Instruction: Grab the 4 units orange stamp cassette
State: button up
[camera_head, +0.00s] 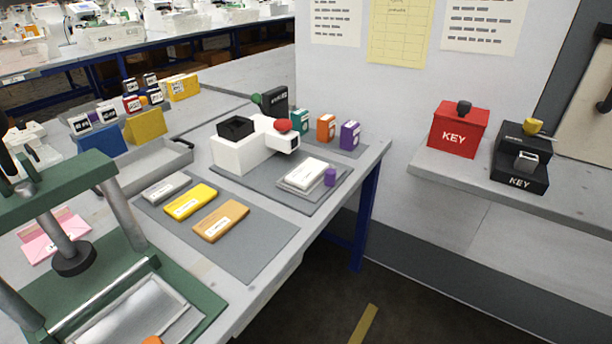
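An orange cassette (325,129) stands upright on the grey mat at the back right of the table. A teal cassette (301,121) stands to its left and a purple cassette (349,134) to its right. The orange one has a pale label on its side, too small to read, so I cannot tell its unit count. My gripper does not show in the head view.
A white plotter-like machine (238,152) with a red knob stands left of the cassettes. A white block (305,173) and small purple piece (330,177) lie in front. A green press (93,177) fills the near left. A shelf (455,171) holds key boxes.

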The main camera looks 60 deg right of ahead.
aim_at(326, 124)
jog(key=l+z, duration=0.35)
jog(key=i+l+z, duration=0.1)
jog(key=z, duration=0.25)
jog(key=i+l+z, duration=0.1)
jog(key=z, duration=0.25)
jog(key=l, duration=0.1)
